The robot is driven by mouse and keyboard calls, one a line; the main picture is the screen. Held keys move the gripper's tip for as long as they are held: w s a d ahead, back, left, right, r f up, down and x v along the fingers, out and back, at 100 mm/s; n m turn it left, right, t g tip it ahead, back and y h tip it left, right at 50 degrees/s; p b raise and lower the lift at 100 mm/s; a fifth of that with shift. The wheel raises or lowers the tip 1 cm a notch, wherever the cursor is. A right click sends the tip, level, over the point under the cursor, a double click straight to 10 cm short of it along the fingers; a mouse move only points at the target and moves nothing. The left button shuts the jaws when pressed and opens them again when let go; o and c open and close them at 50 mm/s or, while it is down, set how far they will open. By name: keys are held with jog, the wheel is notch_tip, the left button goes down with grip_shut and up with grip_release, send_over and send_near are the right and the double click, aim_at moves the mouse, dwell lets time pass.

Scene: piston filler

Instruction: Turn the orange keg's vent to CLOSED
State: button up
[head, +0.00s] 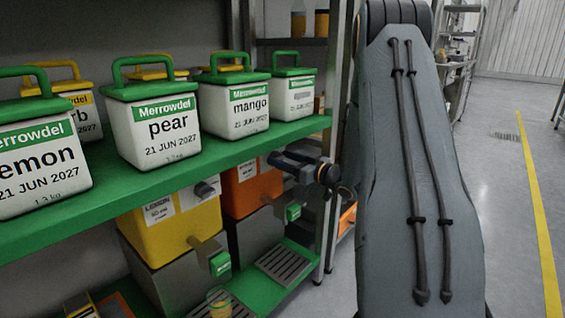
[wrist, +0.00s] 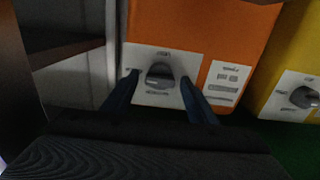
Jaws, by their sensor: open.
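The orange keg (head: 246,188) stands on the lower shelf in the head view, right of the yellow keg, partly hidden by my gripper and the upper shelf. In the wrist view the orange keg (wrist: 190,30) fills the middle, with its grey vent knob (wrist: 160,76) on a white plate (wrist: 140,58). The plate's lettering is too small to read, so I cannot tell the vent's setting. My gripper (wrist: 162,88) is open, its two dark blue fingers on either side of the knob. I cannot tell whether they touch it. In the head view my gripper (head: 285,163) is beside the orange keg.
A yellow keg (head: 180,228) with its own knob (head: 205,190) stands close by on the left in the head view. The green upper shelf (head: 200,152) with several lidded tubs is just above. A shelf post (head: 338,110) stands at the right. Open floor (head: 505,200) lies farther right.

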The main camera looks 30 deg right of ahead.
jog(key=shift+c, duration=0.3)
jog(key=c, duration=1)
jog(key=shift+n, duration=0.3)
jog(key=n+p, duration=0.2)
jog(key=n, duration=0.1)
jog(key=shift+a+p, duration=0.15)
jog(key=shift+p, duration=0.2)
jog(key=n+p, duration=0.1)
jog(key=n, duration=0.4)
jog(key=shift+p, duration=0.4)
jog(key=n, duration=0.3)
jog(key=n+p, duration=0.1)
jog(key=n, duration=0.5)
jog(key=shift+s+a+f, duration=0.1)
jog(key=shift+a+f, duration=0.05)
jog(key=shift+f, duration=0.1)
jog(key=shift+n, duration=0.3)
